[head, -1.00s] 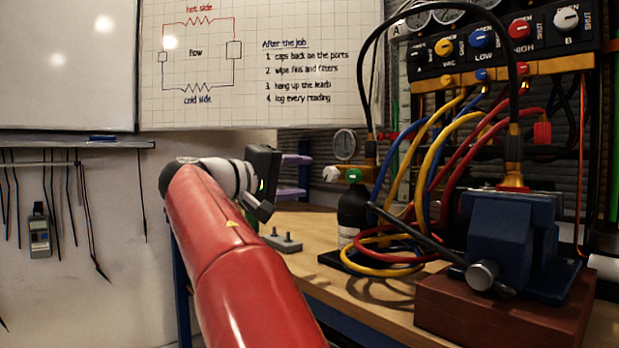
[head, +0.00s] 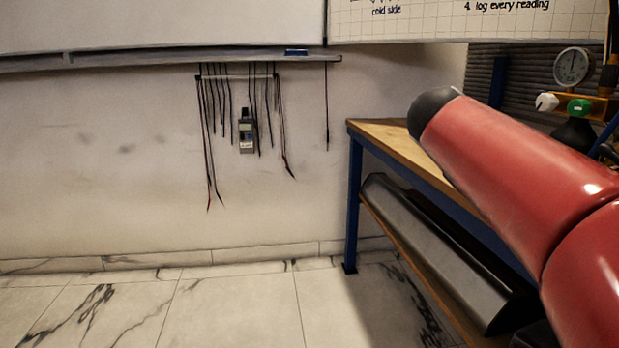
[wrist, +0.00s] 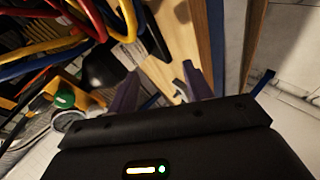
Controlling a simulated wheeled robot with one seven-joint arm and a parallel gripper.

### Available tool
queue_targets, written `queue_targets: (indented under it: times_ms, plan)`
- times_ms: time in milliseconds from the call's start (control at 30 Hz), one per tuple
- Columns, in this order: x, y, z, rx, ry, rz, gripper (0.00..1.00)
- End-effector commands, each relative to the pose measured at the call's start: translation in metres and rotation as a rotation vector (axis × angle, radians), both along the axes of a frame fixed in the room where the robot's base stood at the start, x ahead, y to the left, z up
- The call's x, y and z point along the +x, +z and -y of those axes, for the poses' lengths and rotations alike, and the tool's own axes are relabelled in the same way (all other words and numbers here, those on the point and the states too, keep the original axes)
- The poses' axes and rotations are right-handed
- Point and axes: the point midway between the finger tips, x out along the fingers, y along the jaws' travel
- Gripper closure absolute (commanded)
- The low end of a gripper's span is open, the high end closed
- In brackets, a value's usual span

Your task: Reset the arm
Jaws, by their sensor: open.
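My arm is red with a dark rounded joint and reaches in from the right of the head view. My gripper is not visible there. In the wrist view my gripper (wrist: 160,78) shows two purple fingers spread apart with nothing held between them. Beyond the fingers lies the wooden bench top (wrist: 175,45), with a small grey fitting (wrist: 180,95) on it. The bench top (head: 372,132) also shows in the head view, partly hidden behind my arm.
Coloured hoses (wrist: 75,25) crowd the wrist view's upper left. In the head view a gauge (head: 573,67) stands above the green-knobbed valve (head: 578,107). A meter (head: 247,135) and leads hang on the wall. A metal sheet (head: 430,250) lies under the bench. Floor at left is clear.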

Motion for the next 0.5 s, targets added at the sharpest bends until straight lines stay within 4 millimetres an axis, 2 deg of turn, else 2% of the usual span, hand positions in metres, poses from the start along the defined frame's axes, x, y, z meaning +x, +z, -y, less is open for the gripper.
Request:
queue_targets:
  times_ms: [33,167,300,500]
  plan:
    - [-0.019,-0.013,-0.009,0.088,0.034,-0.006,0.5]
    - [-0.059,-0.064,-0.045,0.318,0.111,-0.016,0.5]
    - [-0.108,-0.116,-0.09,0.558,0.157,-0.008,0.5]
    - [-0.162,-0.173,-0.142,0.819,0.157,0.025,0.5]
